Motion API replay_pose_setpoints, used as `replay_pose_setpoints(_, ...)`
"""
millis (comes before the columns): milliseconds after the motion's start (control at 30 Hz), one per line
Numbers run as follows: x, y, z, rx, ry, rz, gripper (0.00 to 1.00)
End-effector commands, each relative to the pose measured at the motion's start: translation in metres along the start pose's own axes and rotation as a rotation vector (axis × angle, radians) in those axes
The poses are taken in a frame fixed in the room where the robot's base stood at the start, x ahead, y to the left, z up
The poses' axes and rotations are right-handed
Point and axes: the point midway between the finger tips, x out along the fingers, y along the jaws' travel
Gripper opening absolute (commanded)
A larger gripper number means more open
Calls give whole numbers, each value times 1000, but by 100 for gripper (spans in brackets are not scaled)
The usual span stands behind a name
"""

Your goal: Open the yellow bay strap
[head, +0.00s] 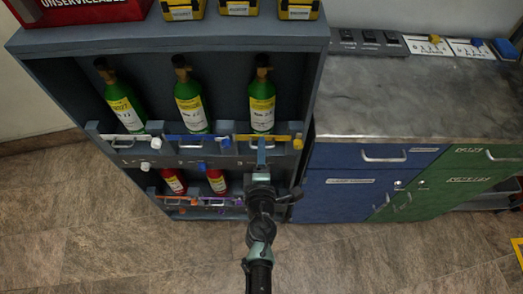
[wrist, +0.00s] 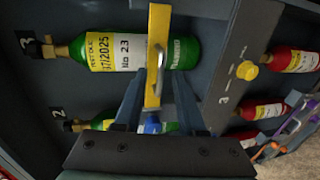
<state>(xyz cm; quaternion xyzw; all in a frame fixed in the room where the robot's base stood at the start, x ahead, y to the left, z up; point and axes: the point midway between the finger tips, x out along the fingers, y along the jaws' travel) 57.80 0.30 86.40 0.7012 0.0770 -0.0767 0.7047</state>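The yellow bay strap (head: 269,137) crosses the front of the right-hand green cylinder (head: 262,106), numbered 3. In the wrist view the yellow strap (wrist: 159,25) runs up the picture, with a metal pull handle (wrist: 158,62) on it. A yellow knob (wrist: 247,70) sits on the rail below; it also shows in the head view (head: 297,143). My gripper (head: 262,150) is in front of the strap. In the wrist view its two fingers (wrist: 158,88) are apart, on either side of the strap's lower part. Contact cannot be told.
A white strap (head: 128,139) and a blue strap (head: 186,139) cross the neighbouring bays. Red cylinders (head: 216,181) stand on the shelf below. A blue drawer cabinet (head: 345,192) with a metal worktop (head: 400,95) stands at right. The floor in front is clear.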

Motion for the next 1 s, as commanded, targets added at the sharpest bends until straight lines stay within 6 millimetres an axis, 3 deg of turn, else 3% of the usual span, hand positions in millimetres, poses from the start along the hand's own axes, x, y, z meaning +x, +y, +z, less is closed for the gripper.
replay_pose_setpoints(267, 1, 0, 0, 0, 0, 0, 38)
replay_pose_setpoints(467, 1, 0, 0, 0, 0, 0, 2)
replay_pose_setpoints(500, 0, 0, 0, 0, 0, 0, 0)
replay_pose_setpoints(1000, 0, 0, 0, 0, 0, 0, 0)
